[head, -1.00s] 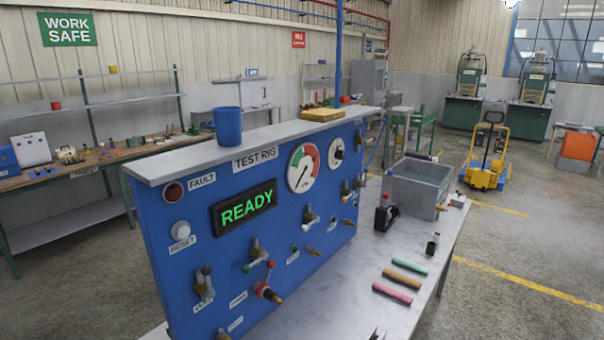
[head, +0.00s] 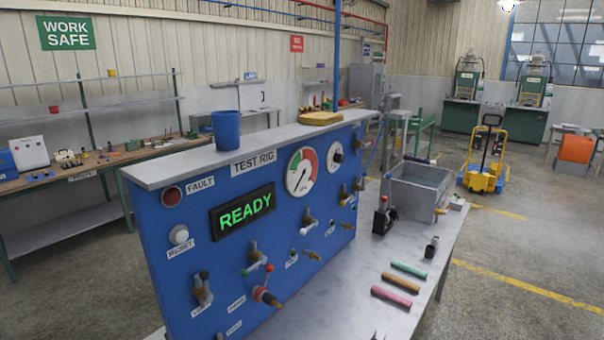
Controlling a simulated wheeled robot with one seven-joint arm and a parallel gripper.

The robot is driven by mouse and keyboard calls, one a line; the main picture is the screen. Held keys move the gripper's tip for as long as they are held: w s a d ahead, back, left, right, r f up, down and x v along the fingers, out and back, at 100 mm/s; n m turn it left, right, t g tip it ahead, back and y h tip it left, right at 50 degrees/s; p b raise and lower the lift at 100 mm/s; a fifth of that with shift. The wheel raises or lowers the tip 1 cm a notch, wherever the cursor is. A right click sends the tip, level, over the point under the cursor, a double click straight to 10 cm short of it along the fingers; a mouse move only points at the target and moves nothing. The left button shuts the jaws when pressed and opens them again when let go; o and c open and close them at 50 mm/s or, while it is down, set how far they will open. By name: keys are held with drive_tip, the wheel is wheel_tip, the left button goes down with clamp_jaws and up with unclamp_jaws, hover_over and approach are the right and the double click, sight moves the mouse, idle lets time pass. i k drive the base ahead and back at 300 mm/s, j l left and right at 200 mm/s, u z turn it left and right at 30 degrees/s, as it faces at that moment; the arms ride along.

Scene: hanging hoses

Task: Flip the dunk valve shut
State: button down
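The blue test rig panel (head: 215,255) carries several valves with small handles. One valve (head: 202,288) is at the lower left, one (head: 256,256) right of it, and one with a red handle (head: 266,294) below. More valves (head: 310,220) sit toward the right end (head: 345,194). A grey open tank (head: 418,188) stands on the bench beyond the panel, with a small brass-coloured fitting (head: 440,212) at its near corner. Most labels are too small to read, so I cannot tell which valve is the dunk valve.
The grey bench top (head: 350,270) holds coloured rods (head: 390,298), a black device with a red top (head: 383,215) and a small dark bottle (head: 431,247). Dark prongs of something show at the bottom edge. A blue cup (head: 227,130) stands on the panel's top ledge.

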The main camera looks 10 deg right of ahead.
sight(364, 172)
drive_tip(key=k+l+u, duration=0.15)
drive_tip(key=l+u, duration=0.3)
drive_tip(key=l, duration=0.4)
drive_tip(key=l+u, duration=0.3)
drive_tip(key=l, duration=0.45)
drive_tip(key=k+l+u, duration=0.25)
drive_tip(key=l, duration=0.45)
drive_tip(key=i+l+u, duration=0.15)
drive_tip(key=l, duration=0.15)
drive_tip(key=i+l+u, duration=0.35)
drive_tip(key=l, duration=0.3)
drive_tip(key=l+u, duration=0.15)
drive_tip(key=l, duration=0.2)
drive_tip(key=i+l+u, duration=0.15)
drive_tip(key=l, duration=0.2)
drive_tip(key=i+l+u, duration=0.25)
drive_tip(key=i, duration=0.05)
